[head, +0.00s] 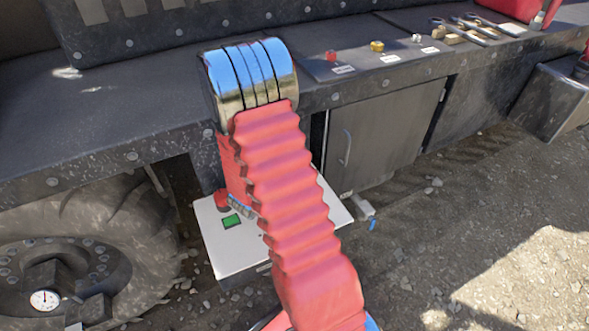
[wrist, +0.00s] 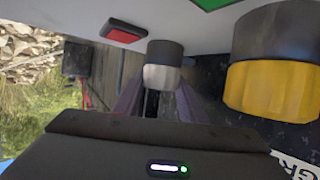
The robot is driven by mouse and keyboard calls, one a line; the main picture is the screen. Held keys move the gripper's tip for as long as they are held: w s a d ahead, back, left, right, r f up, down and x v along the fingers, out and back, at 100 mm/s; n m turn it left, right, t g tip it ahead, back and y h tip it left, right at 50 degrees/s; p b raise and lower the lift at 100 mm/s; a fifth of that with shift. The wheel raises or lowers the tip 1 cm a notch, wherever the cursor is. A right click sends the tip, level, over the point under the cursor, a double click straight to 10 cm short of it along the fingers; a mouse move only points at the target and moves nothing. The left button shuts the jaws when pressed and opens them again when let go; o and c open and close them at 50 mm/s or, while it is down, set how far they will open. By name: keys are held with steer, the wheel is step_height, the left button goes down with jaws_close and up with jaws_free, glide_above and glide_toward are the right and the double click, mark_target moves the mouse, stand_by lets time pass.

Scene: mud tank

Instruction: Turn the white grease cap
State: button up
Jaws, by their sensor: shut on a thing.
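The white grease cap (wrist: 161,76) shows in the middle of the wrist view, below a dark round collar (wrist: 165,50). My gripper (wrist: 158,92) reaches up from the bottom, with one finger on each side of the cap, and is shut on it. The dark housing of my gripper hides the space below the cap. In the head view my red arm sleeve and silver joint fill the middle and hide the gripper and the held cap.
A larger yellow cap (wrist: 270,88) with a dark collar sits close to the right of the white cap. A red block (wrist: 125,35) is at upper left. In the head view, a white box (head: 215,250) with a green patch stands below my arm. Tools (head: 470,28) lie on the ledge.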

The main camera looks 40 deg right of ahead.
steer(key=shift+w+m+g, duration=0.2)
steer(key=shift+m+g, duration=2.5)
steer(key=shift+g, duration=0.5)
steer(key=o, duration=0.8)
steer(key=shift+o, duration=1.3)
steer(key=shift+s, duration=0.1)
steer(key=shift+a+r, duration=0.1)
